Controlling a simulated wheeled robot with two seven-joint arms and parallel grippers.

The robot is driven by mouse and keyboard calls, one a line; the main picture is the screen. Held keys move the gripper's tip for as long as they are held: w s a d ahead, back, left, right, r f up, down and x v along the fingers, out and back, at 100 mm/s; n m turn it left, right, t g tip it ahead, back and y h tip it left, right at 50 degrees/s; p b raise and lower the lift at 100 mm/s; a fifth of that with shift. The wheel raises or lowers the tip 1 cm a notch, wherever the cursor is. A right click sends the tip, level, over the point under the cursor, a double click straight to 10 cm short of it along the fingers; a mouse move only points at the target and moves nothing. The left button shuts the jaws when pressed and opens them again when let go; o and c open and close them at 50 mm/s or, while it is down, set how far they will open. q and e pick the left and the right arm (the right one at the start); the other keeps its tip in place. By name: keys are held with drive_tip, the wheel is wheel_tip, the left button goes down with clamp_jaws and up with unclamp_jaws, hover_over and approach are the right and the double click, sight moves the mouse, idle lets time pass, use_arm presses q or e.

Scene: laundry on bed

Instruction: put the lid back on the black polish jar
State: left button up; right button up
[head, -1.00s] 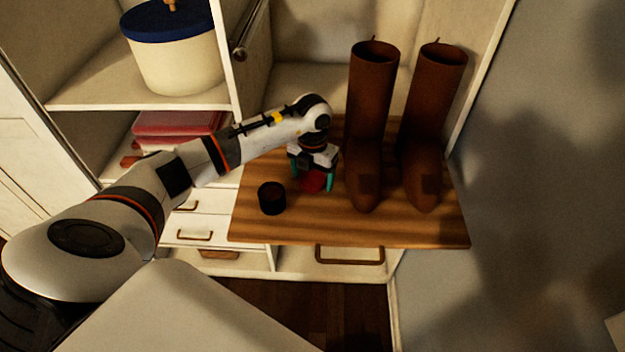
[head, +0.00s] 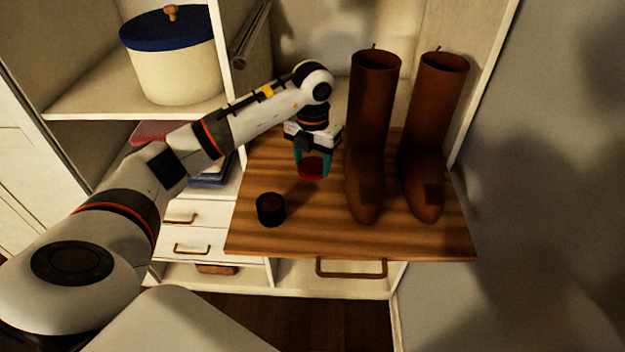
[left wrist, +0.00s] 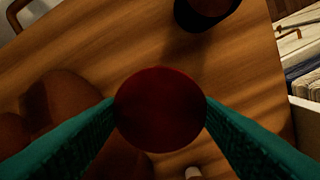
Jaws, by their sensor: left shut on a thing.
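The black polish jar (head: 270,209) stands upright and open on the wooden board, near its left front corner. It also shows in the left wrist view (left wrist: 203,14), cut by the top edge, with a dark inside. My left gripper (head: 313,168) is to the right of the jar and farther back. Its teal fingers are shut on a round dark red lid (left wrist: 160,109), which also shows below the fingers in the head view (head: 312,172). The lid appears raised above the board, apart from the jar. My right gripper is not in view.
Two tall brown boots (head: 366,140) (head: 428,140) stand on the wooden board (head: 325,235) close to the right of my left gripper. A cream pot with a blue lid (head: 175,60) is on the shelf at left. The board's front left is free around the jar.

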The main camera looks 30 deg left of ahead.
use_arm(q)
drive_tip(key=shift+r, duration=0.9)
drive_tip(key=s+d+f+n+b, duration=0.1)
drive_tip(key=s+d+n, duration=0.5)
drive_tip(key=n, duration=1.1)
drive_tip(key=s+d+f+n+b, duration=0.1)
drive_tip(key=s+d+f+n, duration=0.2)
drive_tip(key=n, duration=1.5)
drive_tip(key=shift+s+d+f, duration=0.15)
drive_tip(key=shift+s+d, duration=2.05)
drive_tip(key=shift+s, duration=0.85)
